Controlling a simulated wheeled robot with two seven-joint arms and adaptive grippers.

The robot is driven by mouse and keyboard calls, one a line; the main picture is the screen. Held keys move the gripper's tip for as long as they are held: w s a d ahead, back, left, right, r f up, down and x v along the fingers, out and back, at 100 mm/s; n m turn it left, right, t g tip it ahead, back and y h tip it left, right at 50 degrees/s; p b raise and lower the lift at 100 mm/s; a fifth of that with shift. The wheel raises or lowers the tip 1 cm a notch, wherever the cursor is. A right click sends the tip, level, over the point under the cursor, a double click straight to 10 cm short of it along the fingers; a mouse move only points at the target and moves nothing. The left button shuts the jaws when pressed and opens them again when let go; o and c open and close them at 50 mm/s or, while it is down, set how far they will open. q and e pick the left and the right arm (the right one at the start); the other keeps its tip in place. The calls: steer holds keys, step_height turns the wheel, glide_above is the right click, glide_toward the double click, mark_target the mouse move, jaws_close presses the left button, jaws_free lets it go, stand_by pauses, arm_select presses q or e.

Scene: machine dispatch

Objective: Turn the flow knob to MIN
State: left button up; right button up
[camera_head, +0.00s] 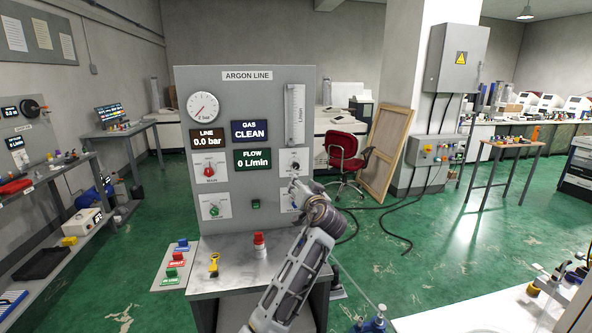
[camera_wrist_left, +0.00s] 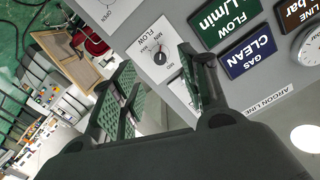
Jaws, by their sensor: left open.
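The flow knob (camera_head: 294,165) is a small black dial on a white plate at the right of the ARGON LINE panel (camera_head: 257,80). In the left wrist view the flow knob (camera_wrist_left: 160,58) sits under a FLOW label with MIN and MAX marks. Its exact setting is too small to tell. My left gripper (camera_head: 293,188) is just below the knob in the head view. In the wrist view its fingers (camera_wrist_left: 155,65) are apart, with the knob showing in the gap between them and nothing held. My right gripper is not in view.
The panel shows a FLOW display (camera_head: 252,159) at 0 L/min and a LINE display (camera_head: 207,139) at 0.0 bar. A red knob (camera_head: 209,171) and a green knob (camera_head: 214,210) are at left. A red button (camera_head: 259,239) stands on the ledge below.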

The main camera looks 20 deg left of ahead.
arm_select(q)
steer(key=shift+w+d+r+n+t, duration=0.1)
steer(key=shift+d+r+n+t, duration=0.1)
steer(key=shift+n, duration=0.5)
steer(key=shift+w+d+r+n+t, duration=0.1)
steer(key=shift+w+r+n, duration=0.05)
steer(key=shift+n, duration=0.55)
steer(key=shift+w+d+r+n+t, duration=0.1)
steer(key=shift+r+n, duration=0.1)
steer(key=shift+n, duration=0.5)
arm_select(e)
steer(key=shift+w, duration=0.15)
